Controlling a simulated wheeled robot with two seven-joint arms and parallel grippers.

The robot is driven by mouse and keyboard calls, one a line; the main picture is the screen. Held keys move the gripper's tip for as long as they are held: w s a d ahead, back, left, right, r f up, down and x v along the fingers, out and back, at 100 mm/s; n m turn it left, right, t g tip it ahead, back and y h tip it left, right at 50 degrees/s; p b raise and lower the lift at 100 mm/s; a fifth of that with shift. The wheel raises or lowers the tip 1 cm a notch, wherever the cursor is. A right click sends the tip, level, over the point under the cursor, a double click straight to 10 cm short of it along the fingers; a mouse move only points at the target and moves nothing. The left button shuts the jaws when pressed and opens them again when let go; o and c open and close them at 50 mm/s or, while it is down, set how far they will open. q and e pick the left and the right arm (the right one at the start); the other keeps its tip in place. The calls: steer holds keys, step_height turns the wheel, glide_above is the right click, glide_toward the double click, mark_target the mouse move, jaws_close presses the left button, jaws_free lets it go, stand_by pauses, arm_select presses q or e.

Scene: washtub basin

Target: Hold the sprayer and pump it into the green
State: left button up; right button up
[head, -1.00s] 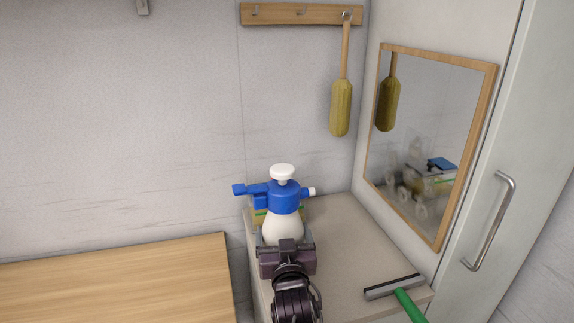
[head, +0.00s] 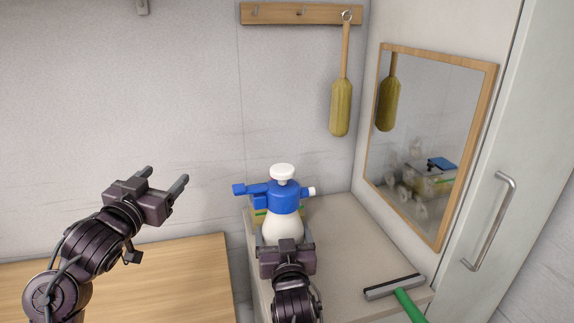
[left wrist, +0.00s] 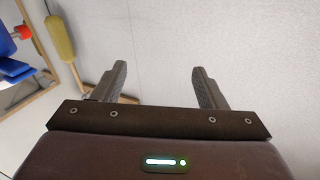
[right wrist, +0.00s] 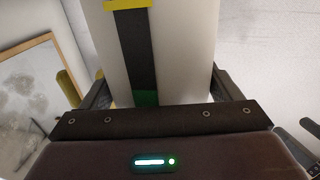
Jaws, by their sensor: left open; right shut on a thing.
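The sprayer (head: 283,228) has a white body, a blue head (head: 282,196) with a nozzle to the left, and a white pump knob (head: 282,172) on top. It is upright over the beige counter. My right gripper (head: 286,245) is shut on its body, whose white side (right wrist: 185,50) fills the right wrist view. My left gripper (head: 166,182) is open and empty, left of the sprayer and apart from it. In the left wrist view, part of the blue head (left wrist: 12,68) shows at the left edge. Something with green and yellow is mostly hidden behind the sprayer.
A squeegee (head: 395,288) with a green handle lies at the counter's (head: 350,245) front right. A wooden table (head: 150,280) is at the left. A mirror (head: 430,140), a cabinet handle (head: 490,220) and a hanging brush (head: 341,107) are at the right and back.

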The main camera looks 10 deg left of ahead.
arm_select(q)
steer(key=s+d+r+m+h, duration=0.1)
steer(key=d+h, duration=0.1)
steer(key=d, duration=0.4)
steer(key=s+d+r+m+h, duration=0.1)
steer(key=d+r+h, duration=0.1)
steer(key=d, duration=0.5)
steer(key=g+h, duration=0.2)
glide_toward(287, 165)
steer(key=shift+m, duration=0.3)
steer(key=x, duration=1)
steer(key=shift+w+f, duration=0.1)
steer(key=shift+w, duration=0.1)
steer(key=shift+c, duration=0.4)
